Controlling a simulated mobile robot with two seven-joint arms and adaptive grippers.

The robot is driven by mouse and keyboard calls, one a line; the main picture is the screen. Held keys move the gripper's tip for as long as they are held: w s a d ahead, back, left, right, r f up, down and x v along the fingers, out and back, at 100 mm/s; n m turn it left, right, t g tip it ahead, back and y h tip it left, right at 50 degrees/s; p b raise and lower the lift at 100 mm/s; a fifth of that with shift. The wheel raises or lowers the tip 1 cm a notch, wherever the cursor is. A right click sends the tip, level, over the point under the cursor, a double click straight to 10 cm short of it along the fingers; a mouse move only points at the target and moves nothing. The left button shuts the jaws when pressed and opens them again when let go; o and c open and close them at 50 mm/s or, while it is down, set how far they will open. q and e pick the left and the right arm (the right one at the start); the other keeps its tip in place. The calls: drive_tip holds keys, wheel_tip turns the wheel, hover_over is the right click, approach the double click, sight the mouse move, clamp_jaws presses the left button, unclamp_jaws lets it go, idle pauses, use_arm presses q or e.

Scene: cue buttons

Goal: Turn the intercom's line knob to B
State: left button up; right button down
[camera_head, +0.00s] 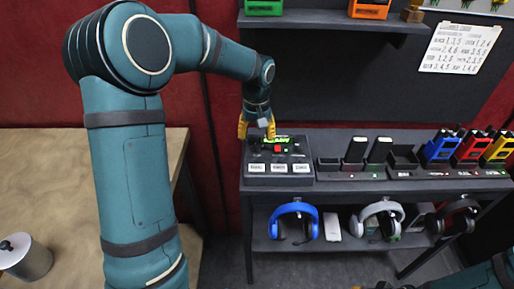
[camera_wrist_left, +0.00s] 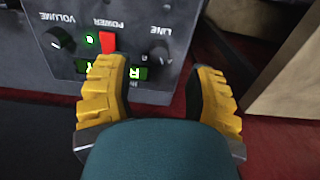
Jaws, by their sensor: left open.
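The intercom (camera_head: 279,181) is a dark box on the desk, with a lit green display, a red power switch and several white buttons. In the left wrist view its panel shows upside down. The line knob (camera_wrist_left: 160,49) is round and black with a light pointer mark; its setting is too small to read surely. My left gripper (camera_head: 257,131) is over the far left of the intercom. In the left wrist view its yellow fingers (camera_wrist_left: 157,78) are open, apart and empty, with the knob beyond the gap.
The volume knob (camera_wrist_left: 57,39) and red power switch (camera_wrist_left: 108,41) share the panel with the line knob. Right of the intercom stand chargers and colored radios (camera_head: 440,147). A notice (camera_head: 459,47) hangs behind.

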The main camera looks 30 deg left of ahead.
sight(257, 145)
use_arm(q)
drive_tip(key=shift+f+b, duration=0.4)
drive_tip(key=shift+f, duration=2)
clamp_jaws()
